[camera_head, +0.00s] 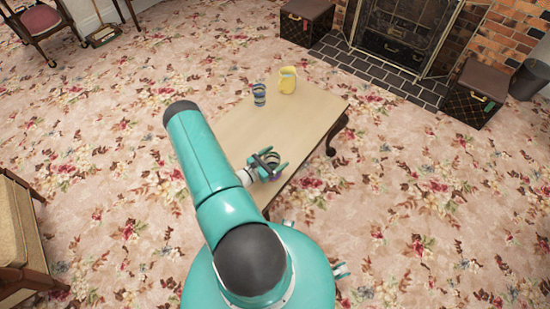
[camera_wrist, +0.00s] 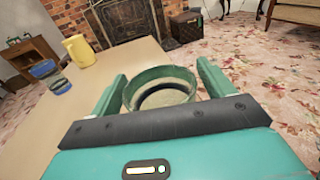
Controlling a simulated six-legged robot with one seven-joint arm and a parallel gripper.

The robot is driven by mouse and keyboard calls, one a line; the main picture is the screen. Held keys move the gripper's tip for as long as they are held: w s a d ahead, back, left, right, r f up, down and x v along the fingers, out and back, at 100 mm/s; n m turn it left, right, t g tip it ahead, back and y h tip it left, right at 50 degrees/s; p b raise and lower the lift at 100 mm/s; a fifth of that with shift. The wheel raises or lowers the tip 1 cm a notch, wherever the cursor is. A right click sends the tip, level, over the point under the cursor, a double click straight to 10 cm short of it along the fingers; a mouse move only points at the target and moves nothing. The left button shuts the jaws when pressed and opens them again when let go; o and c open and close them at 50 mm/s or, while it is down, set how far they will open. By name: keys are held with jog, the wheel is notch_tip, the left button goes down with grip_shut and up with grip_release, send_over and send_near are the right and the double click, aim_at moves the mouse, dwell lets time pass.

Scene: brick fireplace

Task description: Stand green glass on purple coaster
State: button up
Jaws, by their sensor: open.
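The green glass (camera_wrist: 158,73) stands between the fingers of my gripper (camera_wrist: 162,70) in the wrist view, with its round rim towards the camera. My gripper is open, with one finger on each side of the glass. In the head view my gripper (camera_head: 270,166) is over the near end of the wooden table (camera_head: 306,113). The glass's base is hidden, so I cannot tell what lies directly under it.
A blue striped glass (camera_head: 259,95) and a yellow mug (camera_head: 288,80) stand at the table's far end. The tabletop between them and my gripper is clear. Brown boxes (camera_head: 474,94) flank the fireplace (camera_head: 400,38). Carpet is open to the right.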

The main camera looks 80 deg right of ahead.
jog(key=shift+r, duration=0.15)
jog(key=shift+w+a, duration=0.25)
jog(key=v, duration=1.1)
jog(key=shift+a, duration=0.2)
jog(key=w+a+r+m+t+y, duration=0.1)
jog(key=w+a+r+m+y, duration=0.25)
jog(key=r, duration=0.55)
jog(key=w+a+r+m+t+y, duration=0.15)
jog(key=w+a+r, duration=0.25)
jog(key=w+r, duration=0.45)
jog(key=w+a+r+m+y, duration=0.1)
jog(key=w+a+r+m, duration=0.25)
jog(key=r, duration=0.75)
jog(key=s+a+r+m+t+y, duration=0.2)
jog(key=a+r+t+y, duration=0.5)
jog(key=a+r+t, duration=0.6)
jog(key=s+a+r, duration=0.1)
jog(key=a+r, duration=0.9)
jog(key=a, duration=0.4)
jog(key=shift+a+r+y, duration=0.25)
jog(key=shift+r+y, duration=0.15)
